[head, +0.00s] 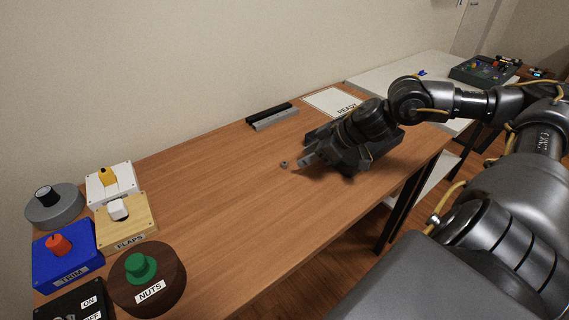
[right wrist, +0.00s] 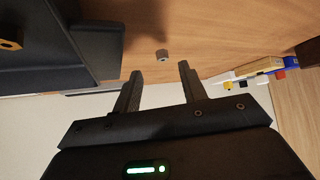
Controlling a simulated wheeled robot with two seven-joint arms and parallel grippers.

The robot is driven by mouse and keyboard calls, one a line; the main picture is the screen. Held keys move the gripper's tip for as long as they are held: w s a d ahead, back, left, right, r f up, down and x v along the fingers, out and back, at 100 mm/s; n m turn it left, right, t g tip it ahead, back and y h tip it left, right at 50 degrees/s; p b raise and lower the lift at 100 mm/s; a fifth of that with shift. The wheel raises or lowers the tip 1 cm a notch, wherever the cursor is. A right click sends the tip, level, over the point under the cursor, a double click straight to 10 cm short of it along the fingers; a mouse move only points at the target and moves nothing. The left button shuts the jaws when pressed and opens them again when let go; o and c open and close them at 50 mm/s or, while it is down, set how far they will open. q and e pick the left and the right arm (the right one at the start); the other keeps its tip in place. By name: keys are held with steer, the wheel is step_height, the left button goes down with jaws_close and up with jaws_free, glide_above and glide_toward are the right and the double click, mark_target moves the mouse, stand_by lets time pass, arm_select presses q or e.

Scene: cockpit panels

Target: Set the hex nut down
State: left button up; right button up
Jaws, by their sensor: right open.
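The hex nut (head: 284,164) is a small grey piece on the bare wooden table top, left of my right gripper (head: 304,161) in the head view. In the right wrist view the nut (right wrist: 162,56) lies just beyond the fingertips, about midway between them. My right gripper (right wrist: 160,68) is open, with nothing between its fingers. A gap shows between the fingers and the nut. My left gripper is in neither view.
A dark bin-like object (head: 394,139) stands partly hidden behind my right arm. A grey and black rail (head: 272,117) and a white READY card (head: 333,102) lie at the back. The NUTS knob (head: 146,280) and several panels stand at left.

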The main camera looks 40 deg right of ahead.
mark_target(287, 163)
steer(key=shift+w+a+f, duration=0.3)
steer(key=shift+w+f, duration=0.05)
steer(key=shift+w+r+p+x, duration=0.15)
steer(key=shift+p+x, duration=0.2)
steer(key=shift+x, duration=0.6)
steer(key=shift+w+r+p+x, duration=0.1)
steer(key=shift+p+x, duration=0.2)
steer(key=shift+x, duration=0.65)
steer(key=shift+w+a+f, duration=0.35)
steer(key=shift+w+f, duration=0.05)
steer(key=shift+f, duration=0.1)
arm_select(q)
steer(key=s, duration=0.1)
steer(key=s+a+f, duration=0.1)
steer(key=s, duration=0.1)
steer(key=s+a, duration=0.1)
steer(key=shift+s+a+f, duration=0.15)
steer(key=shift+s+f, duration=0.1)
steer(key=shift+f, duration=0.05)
arm_select(e)
steer(key=shift+c, duration=0.3)
jaws_close()
